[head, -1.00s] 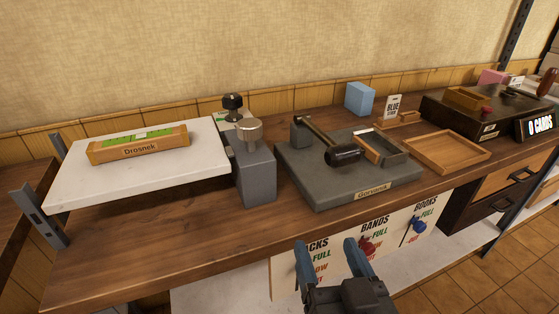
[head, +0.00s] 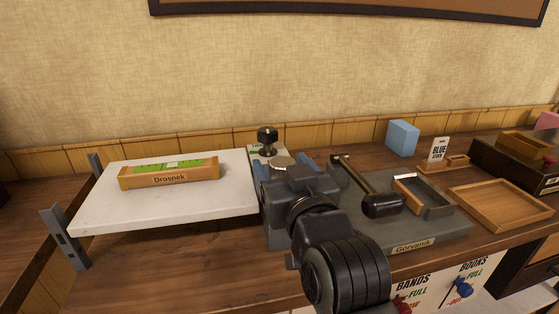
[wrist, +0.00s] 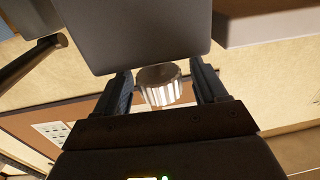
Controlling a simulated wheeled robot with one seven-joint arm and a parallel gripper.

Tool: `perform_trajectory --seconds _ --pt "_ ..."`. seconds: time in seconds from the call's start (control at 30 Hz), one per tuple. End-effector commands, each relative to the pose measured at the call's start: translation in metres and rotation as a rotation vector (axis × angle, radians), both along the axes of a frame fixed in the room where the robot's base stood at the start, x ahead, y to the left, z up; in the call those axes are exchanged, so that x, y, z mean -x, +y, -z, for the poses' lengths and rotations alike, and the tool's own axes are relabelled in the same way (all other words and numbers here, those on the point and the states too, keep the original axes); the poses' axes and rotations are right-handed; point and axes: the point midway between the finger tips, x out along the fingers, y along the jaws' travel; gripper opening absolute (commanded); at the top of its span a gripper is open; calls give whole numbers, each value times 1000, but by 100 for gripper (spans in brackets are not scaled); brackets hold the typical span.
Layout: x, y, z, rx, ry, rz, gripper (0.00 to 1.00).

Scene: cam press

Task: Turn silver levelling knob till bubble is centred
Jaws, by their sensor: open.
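In the wrist view the ribbed silver knob (wrist: 160,86) sits between my two fingers. My gripper (head: 286,169) is open around the knob, with a small gap seen on its right side. The wooden spirit level marked Drosnek (head: 168,180) lies on the white plate (head: 100,212) to the left. Its green vial (head: 168,164) faces up, but the bubble's exact position is too small to tell.
A black knob (head: 267,136) stands just behind the silver one. A grey base with a black-handled lever (head: 382,205) is close on the right. A wooden tray (head: 500,207) and blue block (head: 402,138) are further right.

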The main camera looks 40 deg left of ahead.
Motion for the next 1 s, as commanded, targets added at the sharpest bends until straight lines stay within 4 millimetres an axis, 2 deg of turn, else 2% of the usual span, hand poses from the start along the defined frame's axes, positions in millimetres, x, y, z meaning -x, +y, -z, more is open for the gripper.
perform_trajectory --seconds 0.2,0.5,1.0 --pt "-12 16 0 1 1 0 72" --pt "-13 18 0 -1 -1 1 72" --pt "-13 17 0 -1 1 1 25"
